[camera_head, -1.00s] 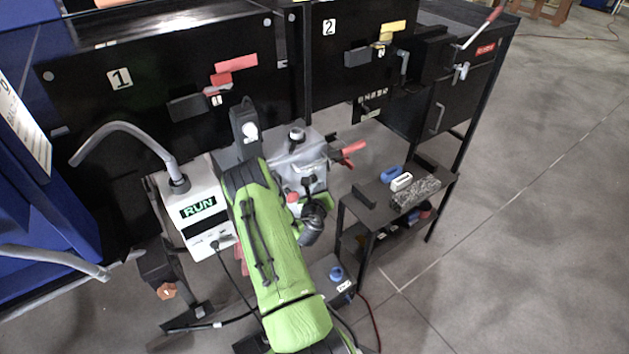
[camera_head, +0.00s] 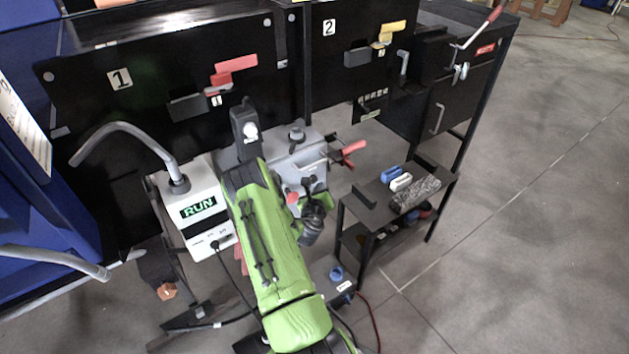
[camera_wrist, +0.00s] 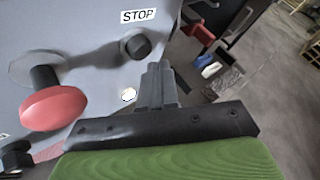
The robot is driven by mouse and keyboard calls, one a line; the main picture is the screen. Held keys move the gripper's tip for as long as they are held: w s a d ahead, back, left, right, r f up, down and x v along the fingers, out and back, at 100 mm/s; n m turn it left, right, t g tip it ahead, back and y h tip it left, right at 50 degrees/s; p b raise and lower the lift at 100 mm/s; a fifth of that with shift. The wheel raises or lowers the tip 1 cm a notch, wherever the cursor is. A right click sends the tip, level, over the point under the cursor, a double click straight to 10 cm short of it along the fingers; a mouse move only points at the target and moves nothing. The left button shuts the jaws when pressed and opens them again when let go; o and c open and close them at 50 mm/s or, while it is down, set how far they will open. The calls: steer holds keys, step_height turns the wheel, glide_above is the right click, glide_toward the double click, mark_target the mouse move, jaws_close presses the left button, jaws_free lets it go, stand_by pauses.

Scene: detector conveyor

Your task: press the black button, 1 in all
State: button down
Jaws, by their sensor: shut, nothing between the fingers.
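The black button (camera_wrist: 136,45) is a round black knob on a grey panel, just below a STOP label (camera_wrist: 138,16) in the wrist view. My gripper (camera_wrist: 158,72) is shut and empty, its dark fingertips just below and right of the button in the picture. I cannot tell whether they touch it. In the head view, my green arm reaches to the front of the grey box (camera_head: 312,172), and the arm hides much of that face.
A red mushroom knob (camera_wrist: 53,108) stands out from the panel left of my gripper. A white RUN box (camera_head: 203,222) with a bent grey tube is left of my arm. A small black table (camera_head: 364,207) with blue and white pieces is at right. Open floor lies further right.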

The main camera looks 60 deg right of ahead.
steer(key=shift+w+d+p, duration=0.2)
steer(key=shift+w+p, duration=0.15)
steer(key=shift+w+d+r+p, duration=0.1)
steer(key=shift+w+d+p, duration=0.1)
steer(key=shift+w+p, duration=0.25)
stand_by(0.8)
steer(key=shift+s+a+b, duration=0.4)
steer(key=shift+s+b, duration=0.1)
steer(key=shift+s, duration=0.3)
steer(key=s+b, duration=0.1)
steer(key=s+a+b, duration=0.1)
steer(key=s+b, duration=0.1)
steer(key=s+a+b, duration=0.1)
steer(key=shift+s+a+b, duration=0.15)
steer(key=shift+s+b, duration=0.1)
steer(key=shift+b, duration=0.1)
